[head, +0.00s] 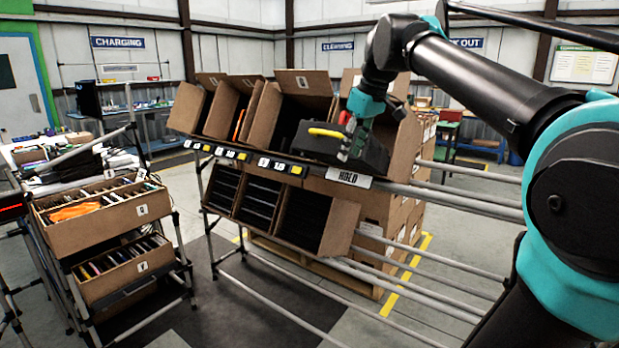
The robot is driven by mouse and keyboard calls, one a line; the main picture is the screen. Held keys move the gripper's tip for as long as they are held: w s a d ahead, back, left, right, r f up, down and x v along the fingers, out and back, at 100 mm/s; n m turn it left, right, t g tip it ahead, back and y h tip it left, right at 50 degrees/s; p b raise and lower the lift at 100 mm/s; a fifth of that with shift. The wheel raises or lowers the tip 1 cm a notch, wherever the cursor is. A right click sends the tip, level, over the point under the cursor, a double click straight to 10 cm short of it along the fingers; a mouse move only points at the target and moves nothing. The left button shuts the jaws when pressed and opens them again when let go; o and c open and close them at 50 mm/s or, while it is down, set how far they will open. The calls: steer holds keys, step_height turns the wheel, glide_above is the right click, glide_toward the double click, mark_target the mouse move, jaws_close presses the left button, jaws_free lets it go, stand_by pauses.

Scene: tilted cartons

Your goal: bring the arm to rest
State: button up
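My arm reaches in from the right edge, bends at an elbow near the top and drops towards the rack. My gripper (349,143) points down at the right end of the upper shelf, above the HOLD label (349,178). A dark box-shaped item (372,152) and a yellow piece (326,132) lie right beside the fingers. The fingers are small and partly lost against the dark item, so I cannot tell whether they are open, shut or touching it.
The rack (310,182) holds tilted open cartons (266,116) on top and cartons of dark items below. Its bare rails (455,200) run right, under my arm. Stacked cartons (405,160) stand behind. A second rack with cartons (110,218) stands left. Floor between the racks is clear.

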step_height(320, 180, down, 14)
steer(key=d+m, duration=0.2)
steer(key=d, duration=0.1)
steer(key=s+d+f+m, duration=0.2)
steer(key=s+f, duration=0.3)
steer(key=f, duration=0.4)
steer(key=s+d+f+m+h, duration=0.1)
steer(key=s+f+m, duration=0.1)
steer(key=s+f, duration=0.4)
steer(key=s+d+f+m+h, duration=0.1)
steer(key=s+f, duration=0.4)
steer(key=f, duration=0.8)
steer(key=shift+s+d+f+m, duration=0.2)
steer(key=shift+s+d+m, duration=0.1)
steer(key=shift+d+m, duration=0.4)
steer(key=shift+d, duration=0.15)
